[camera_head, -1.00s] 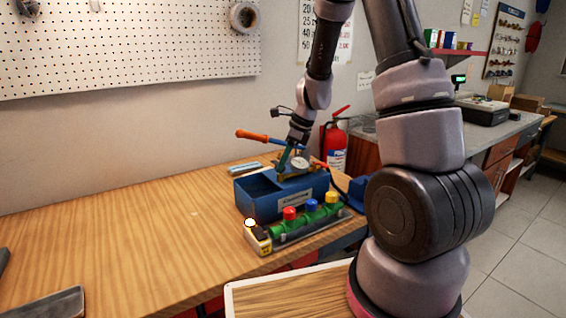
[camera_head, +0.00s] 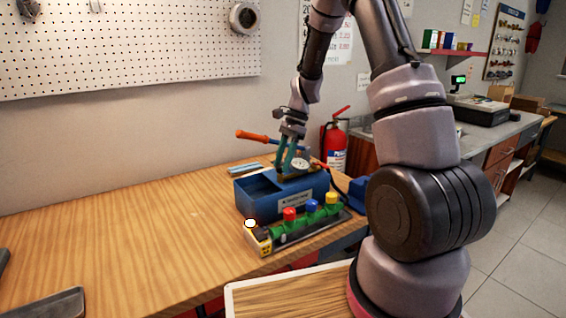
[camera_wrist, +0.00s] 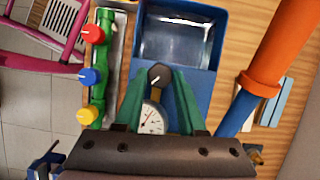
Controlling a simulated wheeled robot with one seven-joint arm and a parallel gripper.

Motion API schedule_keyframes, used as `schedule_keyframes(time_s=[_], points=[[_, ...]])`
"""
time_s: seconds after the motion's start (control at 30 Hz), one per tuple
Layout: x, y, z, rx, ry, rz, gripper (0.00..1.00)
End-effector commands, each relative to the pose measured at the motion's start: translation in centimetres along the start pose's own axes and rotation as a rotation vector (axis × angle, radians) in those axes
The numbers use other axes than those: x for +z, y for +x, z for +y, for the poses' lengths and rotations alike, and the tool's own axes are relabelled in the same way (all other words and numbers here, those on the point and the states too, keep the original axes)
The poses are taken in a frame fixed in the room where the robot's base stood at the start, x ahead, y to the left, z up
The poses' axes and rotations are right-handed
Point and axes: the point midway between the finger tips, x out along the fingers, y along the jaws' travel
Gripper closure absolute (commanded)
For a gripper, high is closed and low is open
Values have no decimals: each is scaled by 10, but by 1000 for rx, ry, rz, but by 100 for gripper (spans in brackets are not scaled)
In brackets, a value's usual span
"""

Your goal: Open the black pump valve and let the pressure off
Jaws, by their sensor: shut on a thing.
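The blue test pump (camera_head: 262,208) stands on the wooden bench, its open tank (camera_wrist: 174,45) at the top of the wrist view. The black pump valve (camera_wrist: 159,74) is a small dark knob with a white mark, beside the tank. My gripper (camera_wrist: 159,80) has its green fingers shut on this knob, one finger at each side. A round white gauge (camera_wrist: 151,120) lies just behind the knob, between the fingers, and also shows in the head view (camera_head: 299,164). In the head view my gripper (camera_head: 284,171) points down at the pump, and the knob is hard to make out.
A green manifold with red (camera_head: 289,214), blue (camera_head: 312,205) and yellow (camera_head: 331,197) knobs lies in front of the pump. The pump's orange handle (camera_head: 252,135) sticks out left, close to my wrist. A fire extinguisher (camera_head: 334,146) stands behind. The bench's left is mostly clear.

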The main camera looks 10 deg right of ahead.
Motion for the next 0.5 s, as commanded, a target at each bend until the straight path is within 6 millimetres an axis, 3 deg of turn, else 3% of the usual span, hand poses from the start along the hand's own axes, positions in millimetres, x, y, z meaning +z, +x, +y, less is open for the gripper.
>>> schedule_keyframes(time_s=[0.5], points=[[1, 0, -4, 155, -375, 0, 100]])
